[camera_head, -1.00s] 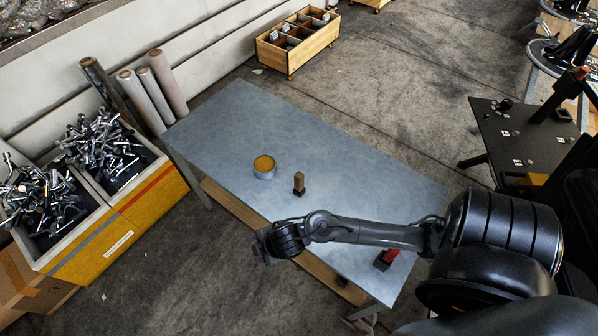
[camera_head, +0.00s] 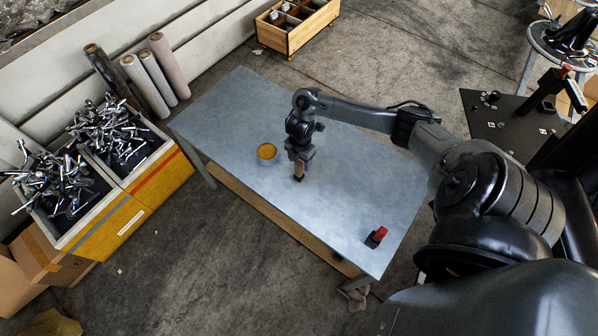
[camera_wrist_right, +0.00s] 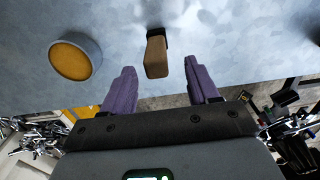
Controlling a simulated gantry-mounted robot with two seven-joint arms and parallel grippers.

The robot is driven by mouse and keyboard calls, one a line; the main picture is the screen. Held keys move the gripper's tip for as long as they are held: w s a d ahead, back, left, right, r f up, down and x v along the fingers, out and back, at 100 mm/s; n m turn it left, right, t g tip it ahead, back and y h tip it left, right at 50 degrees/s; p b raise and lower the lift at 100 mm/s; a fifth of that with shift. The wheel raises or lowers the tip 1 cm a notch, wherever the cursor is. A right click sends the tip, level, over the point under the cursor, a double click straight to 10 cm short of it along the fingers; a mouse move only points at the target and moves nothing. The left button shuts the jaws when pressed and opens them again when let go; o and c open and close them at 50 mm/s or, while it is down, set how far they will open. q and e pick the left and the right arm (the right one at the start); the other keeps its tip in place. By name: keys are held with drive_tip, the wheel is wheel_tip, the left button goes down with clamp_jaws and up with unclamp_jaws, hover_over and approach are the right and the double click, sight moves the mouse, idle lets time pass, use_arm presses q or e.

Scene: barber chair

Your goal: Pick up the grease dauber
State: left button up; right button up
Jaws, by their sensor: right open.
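The grease dauber (camera_head: 299,170) stands upright on the grey metal table, with a brown block-like handle and a dark lower end. It also shows in the right wrist view (camera_wrist_right: 156,55), ahead of and between the purple fingertips. My right gripper (camera_head: 299,158) points down right over the dauber in the head view and hides part of it. In the wrist view its fingers (camera_wrist_right: 161,78) are apart, one on each side of the dauber, with clear gaps and no visible contact. My left gripper is not in view.
A round tin of yellow grease (camera_head: 267,152) stands on the table (camera_head: 235,110) close left of the dauber; it also shows in the wrist view (camera_wrist_right: 75,55). A red and black object (camera_head: 377,236) lies near the table's right front end. The table's far left is clear.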

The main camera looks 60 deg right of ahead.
sight(299, 171)
drive_tip(key=shift+w+f+b, duration=0.2)
drive_tip(key=shift+f+b, duration=0.35)
drive_tip(key=shift+f, duration=2.35)
drive_tip(key=c, duration=1.1)
drive_tip(key=shift+o, duration=0.2)
drive_tip(key=shift+r, duration=0.1)
